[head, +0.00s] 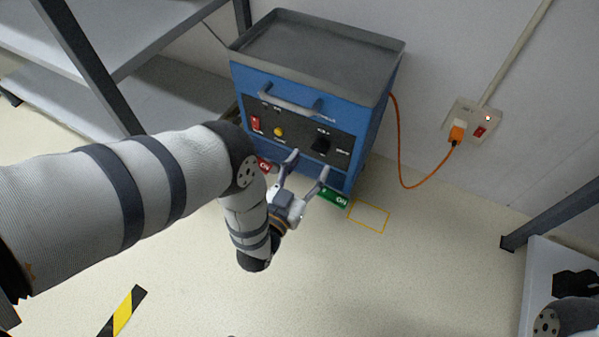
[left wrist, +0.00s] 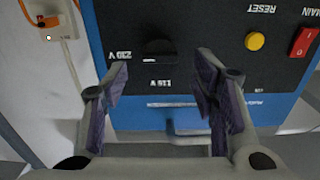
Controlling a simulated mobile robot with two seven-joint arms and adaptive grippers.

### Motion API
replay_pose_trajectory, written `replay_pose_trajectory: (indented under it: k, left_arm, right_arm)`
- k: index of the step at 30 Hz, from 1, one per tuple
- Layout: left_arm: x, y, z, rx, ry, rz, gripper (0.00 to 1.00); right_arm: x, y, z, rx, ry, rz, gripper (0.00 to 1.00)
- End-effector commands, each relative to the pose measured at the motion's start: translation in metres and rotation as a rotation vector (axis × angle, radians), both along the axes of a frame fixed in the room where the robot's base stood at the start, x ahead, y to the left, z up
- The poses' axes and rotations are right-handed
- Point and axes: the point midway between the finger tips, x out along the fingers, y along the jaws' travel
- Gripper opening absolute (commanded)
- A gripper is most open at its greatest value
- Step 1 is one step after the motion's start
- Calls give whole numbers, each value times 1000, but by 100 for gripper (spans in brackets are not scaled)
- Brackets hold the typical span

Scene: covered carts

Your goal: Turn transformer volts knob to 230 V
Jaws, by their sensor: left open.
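The blue transformer cart (head: 300,85) stands against the wall with a dark front panel. Its black volts knob (head: 321,145) is on the right of the panel. In the left wrist view, which is upside down, the knob (left wrist: 160,48) sits between a "230 V" label (left wrist: 120,55) on its left and a "115 V" label (left wrist: 160,83) below it. I cannot tell where the knob points. My left gripper (head: 308,165) is open and empty in front of the panel. In the left wrist view its fingers (left wrist: 162,70) are spread either side of the knob, apparently apart from it.
The panel also has a yellow reset button (head: 278,131) and a red main switch (head: 255,123). A handle (head: 290,104) projects above. A green ON tag (head: 333,197) hangs low. An orange cable (head: 400,150) runs to a wall socket (head: 470,125). Shelving stands left; floor in front is clear.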

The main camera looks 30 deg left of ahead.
Motion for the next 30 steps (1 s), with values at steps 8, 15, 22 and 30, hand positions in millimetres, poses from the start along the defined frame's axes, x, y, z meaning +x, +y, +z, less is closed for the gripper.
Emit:
replay_pose_trajectory:
  k: [8,15,22,30]
  left_arm:
    - [-63,2,-1,0,3,-1,53]
    - [-74,2,0,0,-1,-1,53]
    - [-73,2,0,0,-1,-1,53]
    - [-145,10,-74,12,437,-16,53]
  right_arm:
    - [0,0,0,0,0,0,40]
    - [0,0,0,0,0,0,40]
    - [0,0,0,0,0,0,40]
    - [0,0,0,0,0,0,40]
